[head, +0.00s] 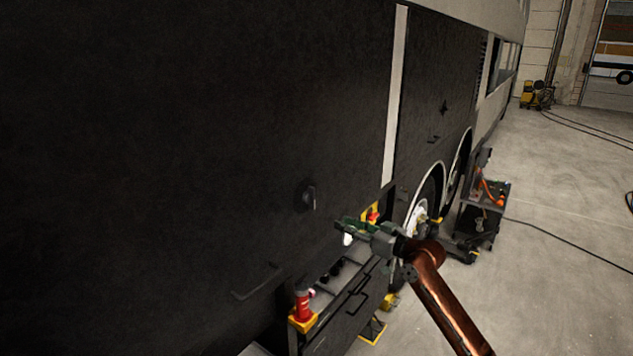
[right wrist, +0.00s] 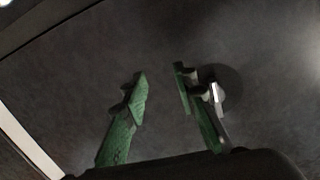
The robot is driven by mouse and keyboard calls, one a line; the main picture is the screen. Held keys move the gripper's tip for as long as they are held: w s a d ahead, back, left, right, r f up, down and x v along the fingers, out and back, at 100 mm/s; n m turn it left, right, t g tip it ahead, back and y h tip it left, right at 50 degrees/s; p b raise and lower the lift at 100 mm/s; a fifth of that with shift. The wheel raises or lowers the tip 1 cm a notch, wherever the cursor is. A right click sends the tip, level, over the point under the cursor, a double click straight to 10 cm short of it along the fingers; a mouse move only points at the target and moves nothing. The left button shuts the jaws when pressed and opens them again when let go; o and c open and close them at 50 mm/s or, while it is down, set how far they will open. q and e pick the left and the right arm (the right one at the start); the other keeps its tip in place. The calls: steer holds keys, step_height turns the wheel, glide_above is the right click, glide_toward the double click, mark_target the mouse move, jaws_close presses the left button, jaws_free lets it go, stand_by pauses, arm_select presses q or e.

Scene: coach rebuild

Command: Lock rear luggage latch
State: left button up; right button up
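The rear luggage latch (head: 308,196) is a small dark knob on the large black side panel (head: 200,120) of the coach. My right gripper (head: 342,228) is below and to the right of it in the head view. In the right wrist view the gripper (right wrist: 160,75) has its two green fingers apart with nothing between them. What looks like the latch (right wrist: 217,92), a light-edged knob on a dark round base, is just outside the right finger, which partly overlaps it. I cannot tell whether they touch. My left gripper is out of view.
A bar handle (head: 257,283) sits low on the panel. A tool cart (head: 482,212) stands by the wheels. The floor (head: 560,260) at right is mostly clear.

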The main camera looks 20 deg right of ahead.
mark_target(314, 190)
steer(key=s+a+r+n+y+p, duration=0.1)
steer(key=s+a+r, duration=0.1)
steer(key=r, duration=0.4)
steer(key=s+a+r+n+y+p, duration=0.1)
steer(key=s+a+r, duration=0.15)
steer(key=r, duration=0.25)
steer(key=shift+g, duration=0.3)
steer(key=x, duration=0.2)
steer(key=p+x, duration=0.1)
steer(key=x, duration=0.2)
steer(key=r+p+x, duration=0.1)
steer(key=x, duration=0.1)
steer(key=shift+w+a, duration=0.25)
steer(key=shift+w, duration=0.1)
steer(key=shift+w+a+f+p, duration=0.1)
steer(key=shift+w+f+p, duration=0.05)
steer(key=shift+w+p, duration=0.15)
steer(key=shift+s, duration=0.1)
steer(key=shift+c, duration=0.4)
jaws_close()
